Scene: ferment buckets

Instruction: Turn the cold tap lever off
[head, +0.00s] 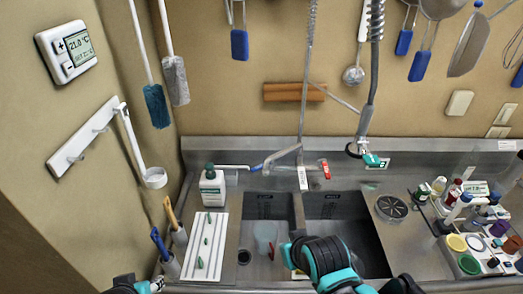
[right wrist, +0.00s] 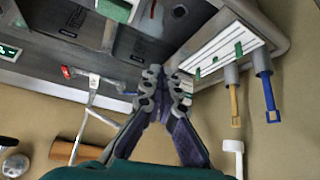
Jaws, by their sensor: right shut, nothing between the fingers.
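The sink tap (head: 303,178) stands behind two basins, with a grey spout. Its blue cold lever (head: 257,167) points left and its red lever (head: 326,168) is on the right. In the head view my right arm covers part of the basins. Part of my left gripper (head: 152,285) shows at the bottom edge; its jaws are unclear.
A white soap bottle (head: 212,187) stands left of the tap, behind a white drainer (head: 207,245). A hanging spray hose (head: 370,100) comes down right of the tap. Several bottles and colored caps fill the right counter. A clear jug (head: 265,233) is in the left basin.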

